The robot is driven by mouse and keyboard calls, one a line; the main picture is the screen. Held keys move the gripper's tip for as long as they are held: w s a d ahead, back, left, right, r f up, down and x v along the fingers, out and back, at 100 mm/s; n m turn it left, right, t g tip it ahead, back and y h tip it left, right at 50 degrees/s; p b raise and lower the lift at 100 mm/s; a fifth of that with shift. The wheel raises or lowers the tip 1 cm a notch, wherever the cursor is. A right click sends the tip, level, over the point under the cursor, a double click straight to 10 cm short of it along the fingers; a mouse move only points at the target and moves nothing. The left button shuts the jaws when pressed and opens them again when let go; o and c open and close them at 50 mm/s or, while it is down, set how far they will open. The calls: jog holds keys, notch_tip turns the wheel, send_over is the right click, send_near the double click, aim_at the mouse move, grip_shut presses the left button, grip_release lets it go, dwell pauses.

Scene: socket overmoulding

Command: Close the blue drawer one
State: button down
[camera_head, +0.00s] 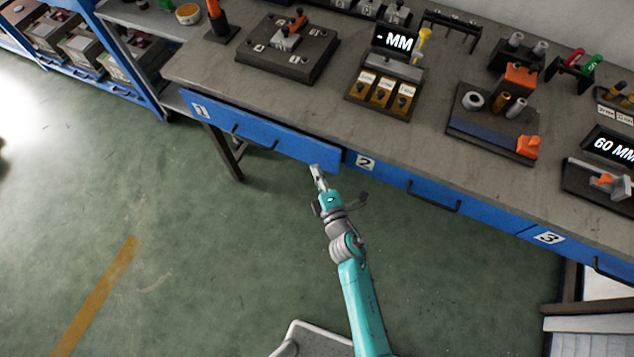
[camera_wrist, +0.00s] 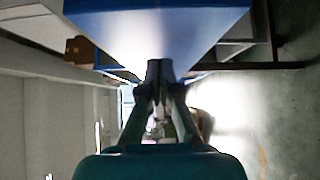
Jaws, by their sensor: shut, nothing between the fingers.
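The blue drawer one (camera_head: 265,131) is under the left part of the workbench, with a "1" label at its left end and a dark bar handle. Its front appears to stand a little out from the bench, most clearly at the right end. My gripper (camera_head: 316,169) is shut and empty, just in front of and below the right end of that drawer front. In the wrist view my gripper's fingers (camera_wrist: 160,68) are together and point at the blue panel (camera_wrist: 160,28). I cannot tell whether the fingertips touch it.
Drawer two (camera_head: 434,195) and drawer three (camera_head: 593,262) are to the right along the workbench (camera_head: 340,111), which carries fixtures and displays. A blue shelf rack (camera_head: 130,70) stands at the left. The green floor (camera_head: 190,270) in front is mostly clear.

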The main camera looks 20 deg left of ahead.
aim_at(331, 162)
jog(key=shift+w, duration=0.9)
jog(key=w, duration=0.4)
jog(key=shift+d, duration=0.25)
jog(key=shift+w+r, duration=0.15)
jog(key=shift+w, duration=0.2)
